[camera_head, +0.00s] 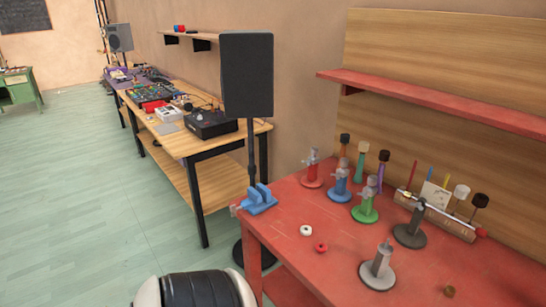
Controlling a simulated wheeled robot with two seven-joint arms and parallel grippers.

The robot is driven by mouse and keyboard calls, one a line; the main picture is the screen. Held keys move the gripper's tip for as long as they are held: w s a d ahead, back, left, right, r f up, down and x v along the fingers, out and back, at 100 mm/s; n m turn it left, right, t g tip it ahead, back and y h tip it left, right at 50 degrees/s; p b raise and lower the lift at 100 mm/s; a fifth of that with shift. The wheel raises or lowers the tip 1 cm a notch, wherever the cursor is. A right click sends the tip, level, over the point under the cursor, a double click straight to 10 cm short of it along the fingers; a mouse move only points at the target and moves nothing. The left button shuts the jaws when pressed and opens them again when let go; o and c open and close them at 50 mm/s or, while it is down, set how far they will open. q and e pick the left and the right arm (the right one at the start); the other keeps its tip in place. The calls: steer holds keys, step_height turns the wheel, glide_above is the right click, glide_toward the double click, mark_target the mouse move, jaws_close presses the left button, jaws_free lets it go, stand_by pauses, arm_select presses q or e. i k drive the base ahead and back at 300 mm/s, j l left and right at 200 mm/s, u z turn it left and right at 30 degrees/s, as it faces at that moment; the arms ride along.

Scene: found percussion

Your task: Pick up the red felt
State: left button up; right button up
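A small red ring (321,247), which looks like the red felt, lies flat on the red table (345,280) near its left edge. A similar white ring (306,230) lies just behind it and to its left, apart from it. Nothing covers the red ring. Neither of my grippers is in view.
Behind the rings stand red (312,170), blue (340,183) and green (366,205) stands. Grey stands (378,270) are to the right, near a wooden holder of mallets (450,218). A blue vise (258,199) sits at the table's left corner, by a speaker (247,75).

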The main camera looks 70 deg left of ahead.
mark_target(320, 248)
steer(key=u, duration=1.7)
